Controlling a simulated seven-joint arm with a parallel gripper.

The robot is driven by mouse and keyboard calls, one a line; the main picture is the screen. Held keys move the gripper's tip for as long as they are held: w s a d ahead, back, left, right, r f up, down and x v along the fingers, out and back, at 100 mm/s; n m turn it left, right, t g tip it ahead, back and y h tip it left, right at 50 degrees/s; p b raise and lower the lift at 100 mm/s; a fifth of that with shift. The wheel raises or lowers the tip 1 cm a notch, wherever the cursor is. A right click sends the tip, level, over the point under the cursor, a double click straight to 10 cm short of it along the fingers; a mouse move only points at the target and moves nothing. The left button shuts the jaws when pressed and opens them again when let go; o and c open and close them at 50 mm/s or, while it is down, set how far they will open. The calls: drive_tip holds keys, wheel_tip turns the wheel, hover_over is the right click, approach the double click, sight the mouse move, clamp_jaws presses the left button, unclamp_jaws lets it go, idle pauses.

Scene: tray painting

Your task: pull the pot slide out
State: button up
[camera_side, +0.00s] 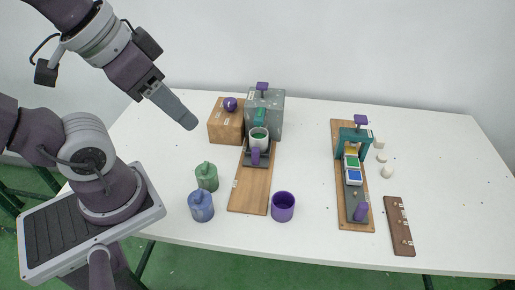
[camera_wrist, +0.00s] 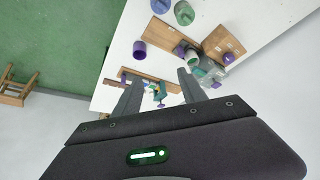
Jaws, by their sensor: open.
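The pot slide is a dark plate on a wooden board (camera_side: 250,190), with a purple handle (camera_side: 255,156) at its front end. A white pot (camera_side: 259,138) with green inside stands on the slide, below a green part of the grey box (camera_side: 271,115). The pot also shows in the wrist view (camera_wrist: 192,55), small and partly crowded by the parts around it. My gripper (camera_side: 188,122) is high above the table, to the left of the slide and apart from it. In the wrist view its two fingers (camera_wrist: 158,77) are spread with nothing held between them.
A brown box (camera_side: 226,126) with a purple knob stands left of the grey box. Green (camera_side: 207,177) and blue (camera_side: 201,206) lidded jars and a purple cup (camera_side: 283,206) stand near the board's front. A teal press (camera_side: 354,140) with another slide stands right. Between the boards is clear.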

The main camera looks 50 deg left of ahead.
idle(0.3)
drive_tip(key=shift+w, duration=0.1)
drive_tip(key=shift+c, duration=0.8)
drive_tip(key=n+g, duration=0.5)
drive_tip(key=n, duration=0.3)
hover_over(256, 149)
drive_tip(key=f, duration=1.9)
drive_tip(key=shift+s+d+f, duration=0.15)
drive_tip(key=shift+s+d, duration=0.05)
drive_tip(key=shift+d, duration=0.05)
drive_tip(key=shift+n+g, duration=0.3)
drive_tip(key=shift+n, duration=0.2)
drive_tip(key=f, duration=0.8)
drive_tip(key=shift+w+a+f, duration=0.15)
drive_tip(key=shift+a+f, duration=0.15)
drive_tip(key=shift+f, duration=0.45)
